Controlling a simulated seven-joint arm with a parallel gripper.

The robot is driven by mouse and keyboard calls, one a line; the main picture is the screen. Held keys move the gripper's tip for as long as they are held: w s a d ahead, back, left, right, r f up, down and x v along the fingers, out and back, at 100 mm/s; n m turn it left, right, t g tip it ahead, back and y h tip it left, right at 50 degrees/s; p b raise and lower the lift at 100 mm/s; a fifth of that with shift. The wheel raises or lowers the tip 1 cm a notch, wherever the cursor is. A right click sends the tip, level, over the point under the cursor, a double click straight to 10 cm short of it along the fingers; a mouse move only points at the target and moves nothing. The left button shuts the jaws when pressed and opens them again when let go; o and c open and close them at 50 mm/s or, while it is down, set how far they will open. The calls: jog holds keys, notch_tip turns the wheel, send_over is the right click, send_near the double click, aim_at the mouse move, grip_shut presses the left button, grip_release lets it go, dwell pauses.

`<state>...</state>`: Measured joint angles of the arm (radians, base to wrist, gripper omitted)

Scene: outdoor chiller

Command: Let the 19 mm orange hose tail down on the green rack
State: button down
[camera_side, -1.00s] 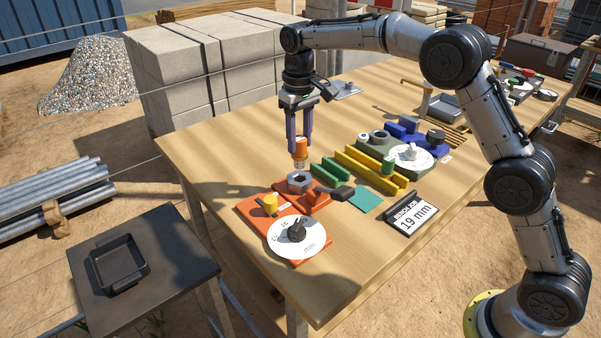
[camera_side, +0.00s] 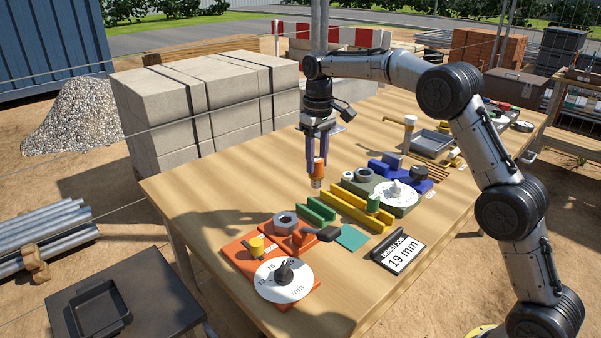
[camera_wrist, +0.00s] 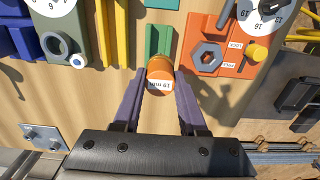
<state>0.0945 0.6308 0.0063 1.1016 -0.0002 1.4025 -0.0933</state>
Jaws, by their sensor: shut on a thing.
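My gripper (camera_side: 317,160) is shut on the orange hose tail (camera_side: 318,171), which hangs upright above the table with its metallic end down. The hose tail appears clear of the rack.
A longer yellow rack (camera_side: 357,208) lies beside the green one. An orange fixture (camera_side: 240,262) with a hex nut (camera_side: 286,222) and dial stands on the other side. A 19 mm sign (camera_side: 399,252) and teal pad (camera_side: 352,238) are nearer.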

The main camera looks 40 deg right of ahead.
aim_at(318, 185)
jog(key=shift+d+r, duration=0.1)
jog(key=shift+d, duration=0.2)
jog(key=shift+f, duration=2.5)
jog(key=shift+f, duration=0.35)
jog(key=shift+f, duration=1.15)
jog(key=shift+f, duration=0.75)
jog(key=shift+f, duration=0.3)
